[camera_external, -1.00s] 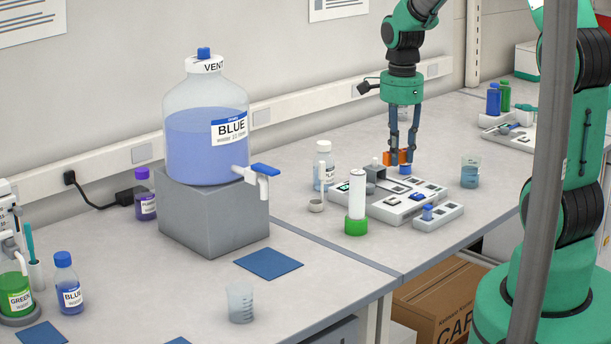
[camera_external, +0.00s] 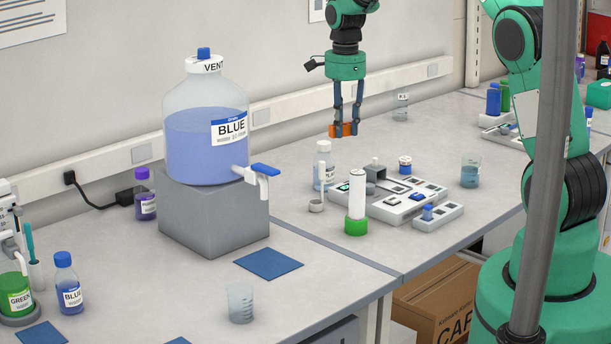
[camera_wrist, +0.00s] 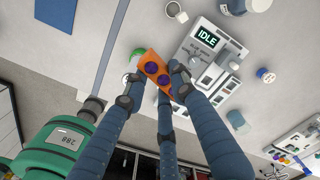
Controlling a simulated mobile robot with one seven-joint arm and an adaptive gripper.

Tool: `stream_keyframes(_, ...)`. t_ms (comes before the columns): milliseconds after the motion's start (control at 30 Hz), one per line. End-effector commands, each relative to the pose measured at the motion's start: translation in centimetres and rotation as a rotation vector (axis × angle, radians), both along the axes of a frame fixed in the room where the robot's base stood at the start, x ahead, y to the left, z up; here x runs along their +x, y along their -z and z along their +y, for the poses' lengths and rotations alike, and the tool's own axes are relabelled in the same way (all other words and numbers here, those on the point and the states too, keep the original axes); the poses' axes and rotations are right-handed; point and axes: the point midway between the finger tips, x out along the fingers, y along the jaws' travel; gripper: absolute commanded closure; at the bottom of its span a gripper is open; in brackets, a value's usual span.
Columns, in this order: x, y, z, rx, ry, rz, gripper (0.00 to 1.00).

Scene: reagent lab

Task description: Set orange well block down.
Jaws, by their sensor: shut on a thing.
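The orange well block (camera_external: 343,130) is held between the fingertips of my gripper (camera_external: 345,124), up in the air over the back part of the bench, behind the white device. In the wrist view the orange well block (camera_wrist: 153,67) shows two dark purple round wells, and my gripper (camera_wrist: 160,80) is shut on it. The block looks tilted in that view. The white device (camera_external: 395,205) with several slots stands on the bench, and its screen reads IDLE in the wrist view (camera_wrist: 207,38).
A white tube with a green base (camera_external: 356,225) stands before the device. A clear bottle (camera_external: 324,175) stands left of it, a small blue-capped jar (camera_external: 405,165) at its back and a beaker (camera_external: 470,172) to its right. A blue mat (camera_external: 268,263) lies at the front left.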

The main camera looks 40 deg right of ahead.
Motion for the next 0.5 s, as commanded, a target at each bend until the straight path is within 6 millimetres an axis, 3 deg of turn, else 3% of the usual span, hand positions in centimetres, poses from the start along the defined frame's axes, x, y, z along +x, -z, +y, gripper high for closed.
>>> stream_keyframes(500, 9.1, 1.5, -0.1, 0.0, 0.021, 0.0, 0.99)
